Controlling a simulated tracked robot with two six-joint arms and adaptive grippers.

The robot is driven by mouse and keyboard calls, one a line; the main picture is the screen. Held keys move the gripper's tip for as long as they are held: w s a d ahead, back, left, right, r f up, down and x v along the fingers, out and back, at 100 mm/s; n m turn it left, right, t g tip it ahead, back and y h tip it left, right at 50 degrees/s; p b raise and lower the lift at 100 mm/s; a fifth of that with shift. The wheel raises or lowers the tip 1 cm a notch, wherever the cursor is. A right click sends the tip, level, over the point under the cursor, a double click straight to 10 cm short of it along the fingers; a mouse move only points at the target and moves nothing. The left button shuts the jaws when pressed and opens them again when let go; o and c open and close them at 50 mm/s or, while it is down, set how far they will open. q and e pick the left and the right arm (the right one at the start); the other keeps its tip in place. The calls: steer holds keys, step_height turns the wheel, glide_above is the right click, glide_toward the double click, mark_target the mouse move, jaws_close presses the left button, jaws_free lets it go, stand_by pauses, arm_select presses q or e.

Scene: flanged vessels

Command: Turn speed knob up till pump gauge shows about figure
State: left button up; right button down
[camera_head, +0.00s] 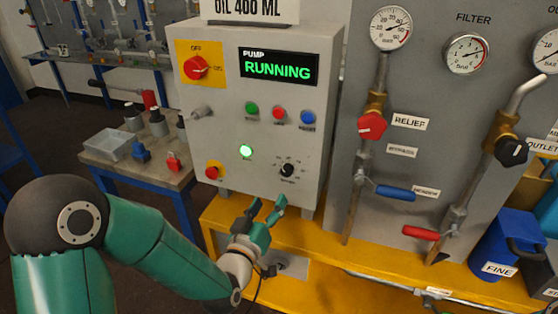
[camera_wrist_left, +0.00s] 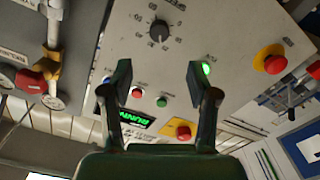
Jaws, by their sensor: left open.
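The speed knob (camera_head: 287,170) is a small black dial with a ring of scale marks, low on the grey pump control box (camera_head: 310,120). It also shows in the left wrist view (camera_wrist_left: 158,32), beyond the fingertips. My left gripper (camera_head: 266,206) is open and empty, in front of the box and below the knob, apart from it. Its two fingers also show in the left wrist view (camera_wrist_left: 160,76). A round gauge (camera_head: 391,28) stands above the relief valve; its name is not visible, so I cannot tell if it is the pump gauge. My right gripper is not in view.
The box display (camera_head: 279,68) reads RUNNING. A lit green lamp (camera_head: 245,151) and red emergency button (camera_head: 214,170) are left of the knob. The filter gauge (camera_head: 466,53), red relief handle (camera_head: 371,126) and blue lever (camera_head: 396,193) are to the right. A yellow bench (camera_head: 330,258) lies below.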

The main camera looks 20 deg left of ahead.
mark_target(285, 173)
arm_select(q)
steer(key=w+p, duration=0.1)
steer(key=w, duration=1)
steer(key=shift+w+d+p, duration=0.15)
steer(key=shift+d+p, duration=0.05)
steer(key=shift+p, duration=0.2)
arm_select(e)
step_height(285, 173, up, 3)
arm_select(q)
steer(key=shift+c, duration=0.4)
jaws_close()
steer(key=m+b, duration=0.1)
steer(key=b, duration=0.1)
steer(key=m+b, duration=0.1)
steer(key=b, duration=0.1)
steer(key=shift+f, duration=0.25)
steer(key=shift+r+m+b, duration=0.1)
steer(key=shift+m+b, duration=0.3)
steer(key=shift+b, duration=0.05)
steer(key=shift+r, duration=0.15)
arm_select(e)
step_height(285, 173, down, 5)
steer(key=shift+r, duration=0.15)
